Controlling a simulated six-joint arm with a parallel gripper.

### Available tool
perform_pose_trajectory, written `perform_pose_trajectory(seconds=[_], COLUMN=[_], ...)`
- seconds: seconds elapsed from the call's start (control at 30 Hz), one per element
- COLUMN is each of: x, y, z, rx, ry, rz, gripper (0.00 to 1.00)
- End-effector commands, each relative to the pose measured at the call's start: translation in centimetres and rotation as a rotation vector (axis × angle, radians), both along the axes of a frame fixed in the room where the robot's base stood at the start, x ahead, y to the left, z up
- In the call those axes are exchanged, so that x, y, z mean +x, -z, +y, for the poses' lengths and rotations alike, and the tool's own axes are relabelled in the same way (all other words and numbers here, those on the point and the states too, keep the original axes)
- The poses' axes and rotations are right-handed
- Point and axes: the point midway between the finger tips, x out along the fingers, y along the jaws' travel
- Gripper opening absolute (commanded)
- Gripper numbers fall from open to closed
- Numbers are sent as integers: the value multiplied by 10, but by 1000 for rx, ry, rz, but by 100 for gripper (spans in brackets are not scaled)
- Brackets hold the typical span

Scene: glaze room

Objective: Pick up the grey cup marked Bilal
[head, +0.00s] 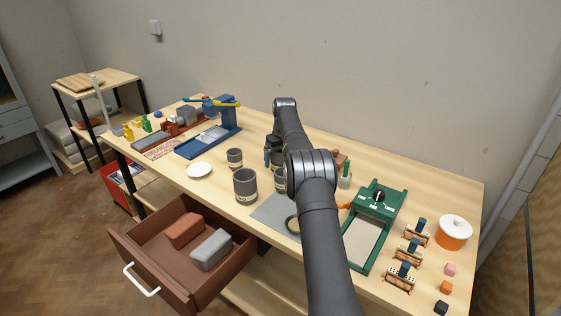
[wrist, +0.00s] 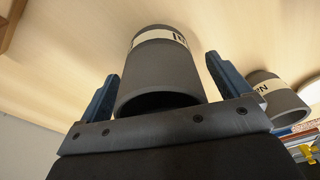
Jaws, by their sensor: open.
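Several grey cups with pale name bands stand on the workbench. In the head view I see a small cup (head: 234,158), a larger cup (head: 245,187) and one partly behind my arm (head: 280,181). The names are too small to read there. My gripper (head: 269,157) is mostly hidden by my arm. In the wrist view my gripper (wrist: 161,66) is open, with a blue finger on each side of a grey cup (wrist: 158,80). Its band shows only part of a letter or two, so I cannot tell the name. Another banded grey cup (wrist: 285,105) stands to the right.
A white saucer (head: 199,170) lies left of the cups. A grey mat (head: 272,213) lies in front, a green press (head: 380,201) to the right. Below, an open brown drawer (head: 155,260) holds red and grey blocks. A blue machine (head: 215,135) stands farther left.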

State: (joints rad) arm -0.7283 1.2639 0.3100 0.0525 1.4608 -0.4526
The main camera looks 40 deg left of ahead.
Motion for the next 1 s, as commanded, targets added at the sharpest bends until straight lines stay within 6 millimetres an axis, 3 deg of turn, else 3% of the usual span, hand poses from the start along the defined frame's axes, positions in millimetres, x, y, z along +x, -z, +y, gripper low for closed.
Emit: perform_pose_trajectory(seconds=[0.2, 0.5, 0.8, 1.0], x=[0, 0, 1, 1], y=[1, 0, -2, -18], z=[0, 1, 1, 1], rx=[1, 2, 2, 4], ry=[0, 0, 0, 0], rz=[-2, -2, -2, -4], gripper=[94, 38, 39, 39])
